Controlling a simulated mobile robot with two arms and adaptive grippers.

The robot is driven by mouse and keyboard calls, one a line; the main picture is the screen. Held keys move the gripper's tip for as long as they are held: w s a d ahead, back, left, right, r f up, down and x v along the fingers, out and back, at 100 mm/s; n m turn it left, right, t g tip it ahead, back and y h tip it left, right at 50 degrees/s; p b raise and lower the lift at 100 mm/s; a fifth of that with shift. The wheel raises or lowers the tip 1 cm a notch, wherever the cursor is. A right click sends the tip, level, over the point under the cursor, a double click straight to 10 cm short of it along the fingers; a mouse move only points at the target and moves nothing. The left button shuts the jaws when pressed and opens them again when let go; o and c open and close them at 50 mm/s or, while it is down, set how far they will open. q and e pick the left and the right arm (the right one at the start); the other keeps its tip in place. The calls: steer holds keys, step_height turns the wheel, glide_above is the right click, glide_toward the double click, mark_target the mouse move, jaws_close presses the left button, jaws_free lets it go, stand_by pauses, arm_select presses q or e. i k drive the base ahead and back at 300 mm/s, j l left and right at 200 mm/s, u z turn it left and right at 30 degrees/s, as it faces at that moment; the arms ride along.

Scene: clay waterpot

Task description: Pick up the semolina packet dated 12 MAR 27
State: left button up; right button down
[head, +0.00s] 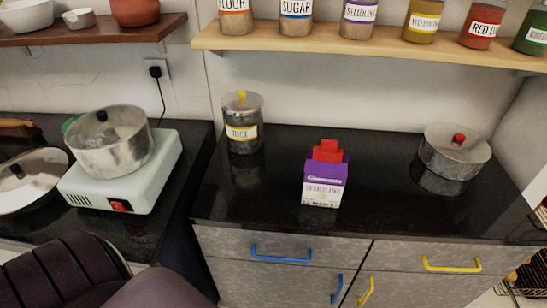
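A purple and white packet (325,182) stands upright on the black worktop, near its front edge. Its white label appears to read SEMOLINA. Any date on it is too small to read. A red piece (328,150) shows at its top; I cannot tell whether it is a clip or something behind the packet. No second semolina packet shows. Neither of my grippers is in view, and nothing is seen touching the packet.
A rice jar (244,132) stands left of the packet and a lidded steel pot (455,155) to its right. A hotplate (125,180) bears another pot (108,142) on the left counter. Labelled jars line the wooden shelf (370,45) above. Worktop around the packet is clear.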

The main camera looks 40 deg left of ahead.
mark_target(324, 183)
steer(key=u, duration=0.7)
